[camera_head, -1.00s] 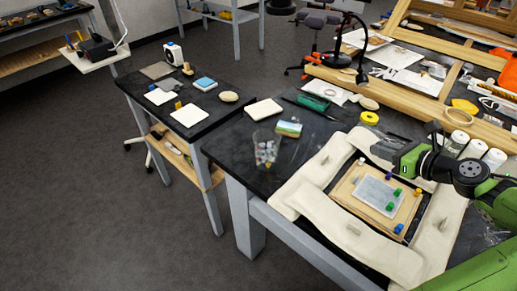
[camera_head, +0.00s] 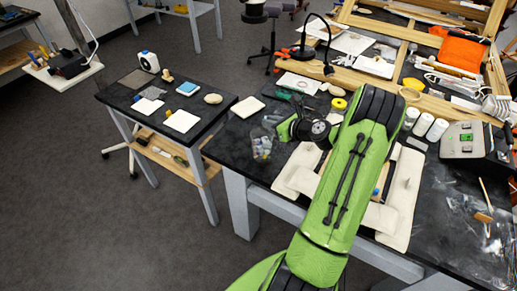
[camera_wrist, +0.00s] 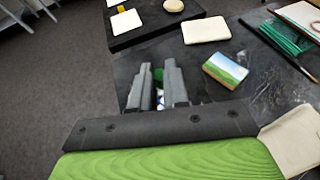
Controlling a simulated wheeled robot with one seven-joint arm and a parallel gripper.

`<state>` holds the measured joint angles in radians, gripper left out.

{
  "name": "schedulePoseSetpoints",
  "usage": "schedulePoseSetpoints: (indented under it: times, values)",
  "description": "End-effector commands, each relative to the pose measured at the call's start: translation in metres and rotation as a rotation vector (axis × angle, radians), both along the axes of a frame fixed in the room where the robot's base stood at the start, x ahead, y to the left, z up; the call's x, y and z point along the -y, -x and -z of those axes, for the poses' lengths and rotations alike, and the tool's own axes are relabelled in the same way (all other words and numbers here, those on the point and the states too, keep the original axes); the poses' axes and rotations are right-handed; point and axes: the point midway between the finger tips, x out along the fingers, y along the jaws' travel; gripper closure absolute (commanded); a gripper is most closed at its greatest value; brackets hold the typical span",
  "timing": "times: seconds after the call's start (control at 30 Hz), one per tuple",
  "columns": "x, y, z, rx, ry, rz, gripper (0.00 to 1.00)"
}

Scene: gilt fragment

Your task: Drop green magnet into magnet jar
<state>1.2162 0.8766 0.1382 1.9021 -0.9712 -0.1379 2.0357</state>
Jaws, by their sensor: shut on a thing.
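The green magnet (camera_wrist: 158,75) shows between the fingertips of my gripper (camera_wrist: 158,70) in the wrist view. My gripper is shut on it. The magnet jar (camera_head: 262,147) is a clear container with small coloured pieces in it, near the left corner of the dark worktable. In the wrist view, some white and coloured bits show below the magnet between the fingers, and the fingers hide most of the jar. I cannot tell whether the magnet is fully over the opening.
A small landscape picture (camera_wrist: 225,70) and a cream block (camera_wrist: 206,30) lie beyond the fingers. Off-white cushions (camera_head: 297,170) surround a board, mostly hidden by my arm. A lower dark side table (camera_head: 215,112) stands left. Wooden frames (camera_head: 375,85) fill the back.

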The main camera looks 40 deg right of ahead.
Motion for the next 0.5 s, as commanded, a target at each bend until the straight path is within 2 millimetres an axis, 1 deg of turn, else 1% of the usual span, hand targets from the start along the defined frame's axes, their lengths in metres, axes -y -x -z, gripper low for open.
schedulePoseSetpoints:
  times: [0.03, 0.1, 0.17, 0.27, 0.47, 0.5]
  values:
    - [0.0, 0.0, 0.017, 0.0, 0.0, -0.001, 1.0]
    - [0.0, 0.0, 0.027, 0.0, 0.0, -0.001, 1.0]
    - [0.0, 0.0, 0.033, 0.0, 0.0, -0.001, 1.0]
    - [0.0, 0.0, 0.036, 0.0, 0.001, -0.001, 1.0]
    - [0.0, 0.0, 0.033, 0.001, 0.0, -0.001, 1.0]
    - [0.0, 0.0, 0.033, 0.001, 0.0, -0.001, 0.79]
